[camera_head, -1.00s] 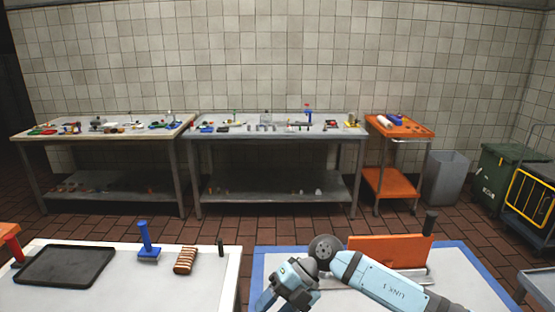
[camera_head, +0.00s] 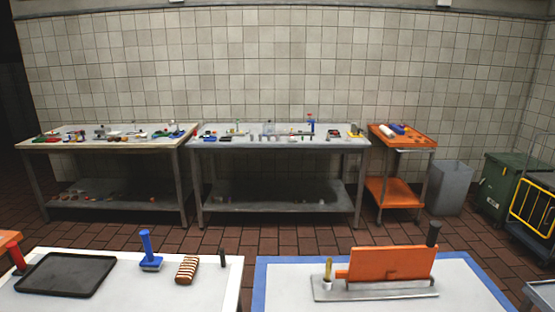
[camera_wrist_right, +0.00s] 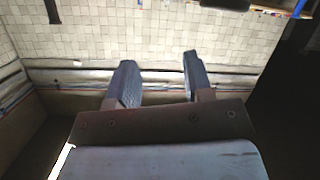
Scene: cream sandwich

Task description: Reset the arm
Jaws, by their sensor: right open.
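My right gripper (camera_wrist_right: 158,85) shows in the right wrist view with its two dark fingers apart and nothing between them. Behind it is a tiled wall with pipes along it. The head view shows neither of my arms. A striped cream sandwich (camera_head: 187,269) lies on the white table at the left, beside a blue-handled tool (camera_head: 149,253) that stands upright. A dark tray (camera_head: 65,274) lies on the same table. My left gripper is in neither view.
At the right, a blue-edged table (camera_head: 465,280) bears an orange block (camera_head: 392,263) on a grey base. Two steel benches with small items stand along the wall. An orange cart (camera_head: 402,140), a grey bin (camera_head: 451,188) and a green container (camera_head: 503,185) stand at the right.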

